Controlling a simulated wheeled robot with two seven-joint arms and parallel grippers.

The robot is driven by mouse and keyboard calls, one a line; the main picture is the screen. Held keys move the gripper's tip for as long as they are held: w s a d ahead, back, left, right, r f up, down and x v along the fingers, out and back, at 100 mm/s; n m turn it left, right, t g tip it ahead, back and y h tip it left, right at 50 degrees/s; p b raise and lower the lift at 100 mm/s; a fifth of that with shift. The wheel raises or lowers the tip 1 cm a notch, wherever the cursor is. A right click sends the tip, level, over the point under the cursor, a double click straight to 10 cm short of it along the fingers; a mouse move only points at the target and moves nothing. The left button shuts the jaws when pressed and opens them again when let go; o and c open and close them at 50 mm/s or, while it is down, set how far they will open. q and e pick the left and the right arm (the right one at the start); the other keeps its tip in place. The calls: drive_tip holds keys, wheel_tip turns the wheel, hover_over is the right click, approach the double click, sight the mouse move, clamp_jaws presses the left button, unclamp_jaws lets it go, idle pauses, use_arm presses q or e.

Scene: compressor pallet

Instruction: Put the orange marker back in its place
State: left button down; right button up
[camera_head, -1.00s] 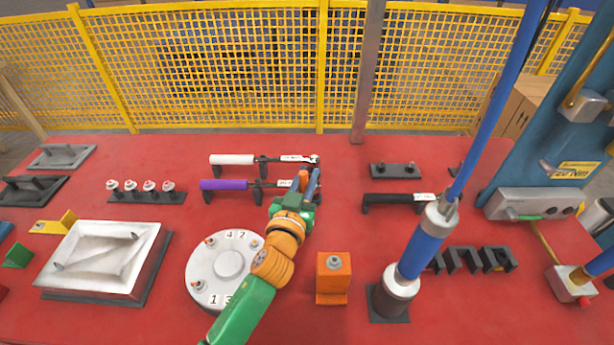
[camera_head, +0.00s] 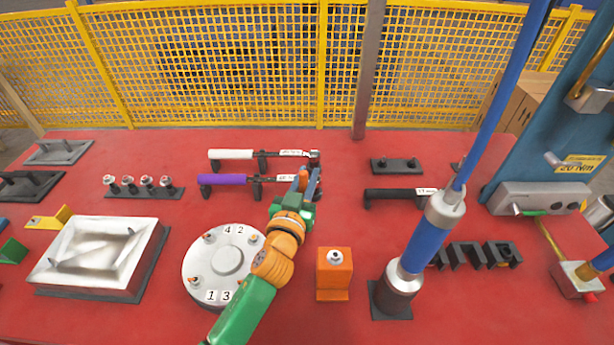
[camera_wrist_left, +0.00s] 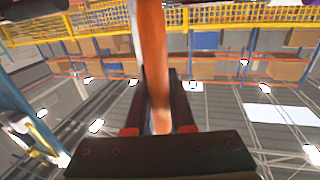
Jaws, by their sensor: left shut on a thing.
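The orange marker (camera_wrist_left: 153,60) is held upright between the two dark fingers of my left gripper (camera_wrist_left: 158,115) in the left wrist view. In the head view a bit of the orange marker (camera_head: 303,180) shows beside the blue-grey finger of my left gripper (camera_head: 309,188). The gripper is above the red table, just right of the purple-handled wrench. The gripper partly hides the marker's lower part there. I cannot tell which holder is the marker's place. My right gripper is in neither view.
A white-handled wrench (camera_head: 231,154) and a purple-handled wrench (camera_head: 222,179) lie on black stands close to the gripper. A round numbered plate (camera_head: 226,264) and an orange block (camera_head: 334,270) stand nearer. A blue hanging tool (camera_head: 427,240) stands at right. Red table (camera_head: 345,215) is bare between them.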

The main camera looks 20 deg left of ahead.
use_arm(q)
drive_tip(key=shift+f+b, duration=1.8)
drive_tip(key=shift+f, duration=0.2)
drive_tip(key=c, duration=0.7)
unclamp_jaws()
drive_tip(key=shift+s, duration=0.1)
drive_tip(key=s, duration=0.7)
drive_tip(key=shift+d+b, duration=0.1)
drive_tip(key=shift+b, duration=0.3)
drive_tip(key=shift+r, duration=0.1)
